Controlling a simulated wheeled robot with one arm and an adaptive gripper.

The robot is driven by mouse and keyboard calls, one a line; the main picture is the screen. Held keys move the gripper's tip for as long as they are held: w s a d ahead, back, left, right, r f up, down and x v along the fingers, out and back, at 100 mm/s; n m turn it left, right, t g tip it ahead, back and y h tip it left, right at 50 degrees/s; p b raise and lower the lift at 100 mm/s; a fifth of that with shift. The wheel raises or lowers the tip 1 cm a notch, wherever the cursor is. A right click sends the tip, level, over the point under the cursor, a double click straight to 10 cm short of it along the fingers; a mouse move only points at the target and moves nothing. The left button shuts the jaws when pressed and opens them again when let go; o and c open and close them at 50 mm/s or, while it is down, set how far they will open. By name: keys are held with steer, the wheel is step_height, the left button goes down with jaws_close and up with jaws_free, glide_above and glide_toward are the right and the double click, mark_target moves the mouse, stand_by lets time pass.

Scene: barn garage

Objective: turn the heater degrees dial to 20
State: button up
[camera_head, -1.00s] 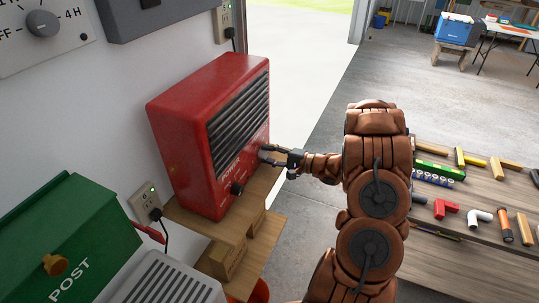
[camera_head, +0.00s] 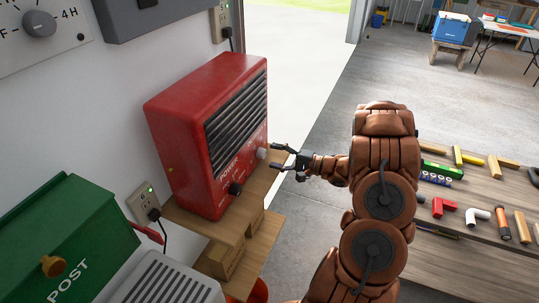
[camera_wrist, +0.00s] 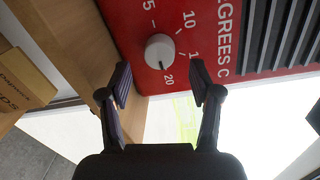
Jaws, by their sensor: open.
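The red heater (camera_head: 190,130) stands on a wooden shelf at centre left in the head view. Its pale degrees dial (camera_head: 261,153) is on the front at the lower right. In the wrist view the dial (camera_wrist: 160,51) is a round whitish knob with numbers around it and "DEGREES C" beside it.
A black power knob (camera_head: 236,188) is on the same front. The wooden shelf (camera_head: 228,222) below holds cardboard boxes. A green post box (camera_head: 70,235) is at lower left. A table with pipe parts (camera_head: 465,255) is right of my arm. Open floor lies beyond.

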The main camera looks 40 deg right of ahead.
steer(key=v, duration=0.8)
steer(key=shift+s, duration=0.25)
steer(key=shift+d, duration=0.15)
